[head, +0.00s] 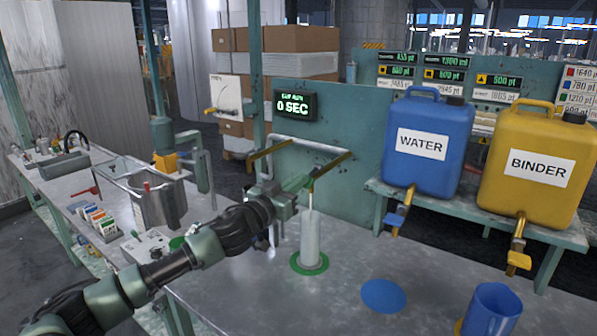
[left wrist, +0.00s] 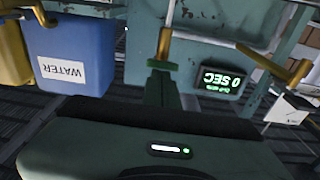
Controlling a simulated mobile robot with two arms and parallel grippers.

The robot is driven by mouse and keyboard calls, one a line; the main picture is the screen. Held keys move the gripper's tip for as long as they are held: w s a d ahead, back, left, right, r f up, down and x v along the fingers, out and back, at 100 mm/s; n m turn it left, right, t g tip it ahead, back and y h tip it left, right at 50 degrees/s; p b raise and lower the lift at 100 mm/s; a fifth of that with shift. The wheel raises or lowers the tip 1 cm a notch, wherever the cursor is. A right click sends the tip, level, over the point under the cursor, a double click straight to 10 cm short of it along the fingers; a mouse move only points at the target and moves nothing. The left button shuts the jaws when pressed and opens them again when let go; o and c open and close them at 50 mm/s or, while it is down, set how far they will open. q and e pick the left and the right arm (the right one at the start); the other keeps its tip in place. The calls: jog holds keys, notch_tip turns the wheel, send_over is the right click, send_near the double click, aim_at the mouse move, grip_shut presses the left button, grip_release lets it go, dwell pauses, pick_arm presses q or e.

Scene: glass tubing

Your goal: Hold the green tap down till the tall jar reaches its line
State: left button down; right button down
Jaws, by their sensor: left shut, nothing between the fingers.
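The tall jar (head: 311,238), a narrow pale cylinder, stands upright on a green disc (head: 297,266) in the head view. A brass spout with the green tap (head: 294,184) is above it, at the end of a wall pipe. My left gripper (head: 284,198) is shut and empty, with its tip at the tap. In the left wrist view, the shut fingers (left wrist: 162,92) reach up to the green tap piece (left wrist: 162,65) below the brass spout (left wrist: 164,42). Contact with the tap is hard to tell. The jar's line and fill level cannot be made out. My right gripper is not in view.
A display (head: 296,104) reads 0 SEC. A blue WATER container (head: 425,170) and a yellow BINDER container (head: 530,190) stand on a shelf at right. A blue jug (head: 493,310) and a blue disc (head: 383,296) are at front right. A metal bin (head: 158,205) stands at left.

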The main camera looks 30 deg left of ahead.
pick_arm(q)
jog(key=shift+f, duration=0.15)
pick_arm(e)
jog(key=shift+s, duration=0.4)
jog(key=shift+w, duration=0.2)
